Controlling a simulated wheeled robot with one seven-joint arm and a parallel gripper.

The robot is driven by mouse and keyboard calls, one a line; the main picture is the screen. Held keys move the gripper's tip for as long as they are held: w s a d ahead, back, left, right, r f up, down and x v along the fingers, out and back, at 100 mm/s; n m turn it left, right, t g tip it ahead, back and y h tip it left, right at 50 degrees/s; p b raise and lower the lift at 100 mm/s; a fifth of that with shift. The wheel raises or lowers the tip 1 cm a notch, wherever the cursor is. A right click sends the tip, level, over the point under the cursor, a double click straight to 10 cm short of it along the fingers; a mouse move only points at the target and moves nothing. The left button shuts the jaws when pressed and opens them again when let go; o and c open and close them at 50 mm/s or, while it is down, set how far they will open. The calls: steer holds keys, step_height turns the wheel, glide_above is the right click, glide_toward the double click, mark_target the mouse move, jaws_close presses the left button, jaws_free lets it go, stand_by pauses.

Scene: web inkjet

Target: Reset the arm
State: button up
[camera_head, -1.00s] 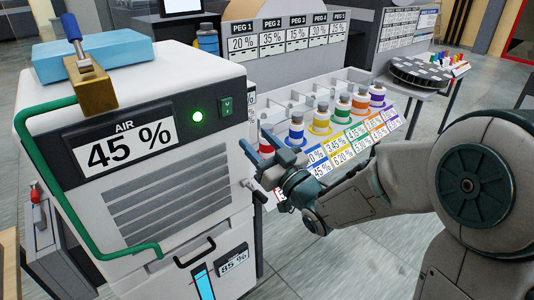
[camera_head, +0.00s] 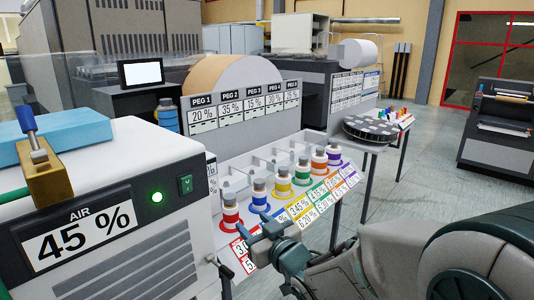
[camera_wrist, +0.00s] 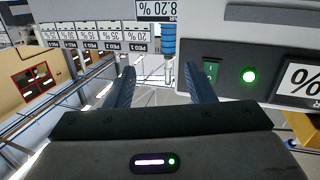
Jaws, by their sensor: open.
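My gripper (camera_head: 258,234) is low in the middle of the head view, beside the white machine's front edge and in front of the peg rack. My arm runs from it to the lower right corner. In the wrist view, the gripper's two dark fingers (camera_wrist: 160,78) stand apart with nothing held between them. A blue ribbed bottle (camera_wrist: 168,42) shows beyond the gap, apart from the fingers. The wrist view looks upside down.
The white machine (camera_head: 130,165) with a green light and an AIR 45 % label stands at left. Several coloured bottles stand in the rack (camera_head: 293,150). A round dark turntable (camera_head: 370,131) is behind. Open floor (camera_head: 425,185) lies to the right.

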steer(key=s+d+m+g+h+p, duration=0.5)
steer(key=d+h, duration=0.4)
steer(key=d, duration=0.5)
steer(key=s+d+r+m+g+p, duration=0.1)
steer(key=s+d+g, duration=0.1)
steer(key=s, duration=0.6)
steer(key=s+d+r+m+g+p, duration=0.1)
steer(key=s+d+g+p, duration=0.1)
steer(key=s, duration=0.6)
steer(key=shift+d+m+g+h, duration=0.3)
steer(key=shift+d+m+g, duration=0.15)
steer(key=shift+g, duration=0.75)
steer(key=shift+s, duration=0.1)
